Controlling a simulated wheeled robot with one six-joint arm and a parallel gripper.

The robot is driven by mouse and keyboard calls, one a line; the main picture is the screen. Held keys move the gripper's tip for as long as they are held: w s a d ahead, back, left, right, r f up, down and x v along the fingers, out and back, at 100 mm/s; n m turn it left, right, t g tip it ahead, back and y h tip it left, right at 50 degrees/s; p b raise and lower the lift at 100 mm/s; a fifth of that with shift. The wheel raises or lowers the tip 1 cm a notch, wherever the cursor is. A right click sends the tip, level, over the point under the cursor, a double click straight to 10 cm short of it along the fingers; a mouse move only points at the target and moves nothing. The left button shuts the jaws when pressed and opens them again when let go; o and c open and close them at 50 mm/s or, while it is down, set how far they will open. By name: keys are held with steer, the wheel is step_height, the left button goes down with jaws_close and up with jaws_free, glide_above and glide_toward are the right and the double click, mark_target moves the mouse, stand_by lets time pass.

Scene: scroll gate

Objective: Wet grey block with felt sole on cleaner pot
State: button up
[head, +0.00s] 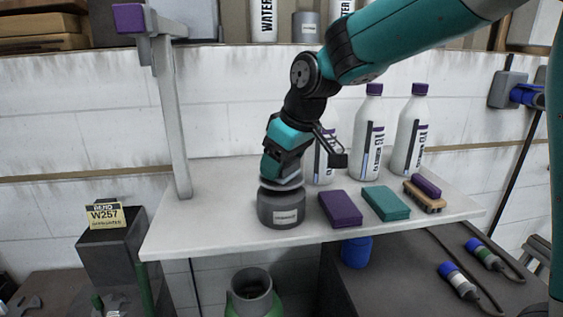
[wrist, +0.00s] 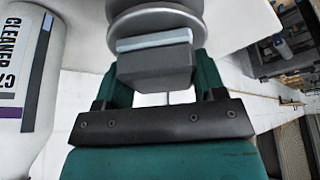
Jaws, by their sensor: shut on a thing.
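The cleaner pot (head: 281,208) is a dark grey round pot with a white label, upright near the shelf's front edge. A pale disc tops it. My gripper (head: 281,176) points down right above the pot. In the wrist view, my gripper (wrist: 160,75) is shut on the grey block (wrist: 155,70), with a teal finger on each side. The block's pale felt sole (wrist: 155,40) faces the pot's round grey top (wrist: 165,18). I cannot tell whether the sole touches it. The block is hidden or too small to make out in the head view.
A purple block (head: 340,208), a teal block (head: 386,203) and a brush with a purple top (head: 425,192) lie right of the pot on the white shelf (head: 205,225). White cleaner bottles (head: 368,135) stand behind. A grey post (head: 172,120) rises at left.

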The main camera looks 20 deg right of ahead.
steer(key=shift+r+p, duration=2.05)
steer(key=shift+r, duration=0.9)
steer(key=shift+f, duration=0.1)
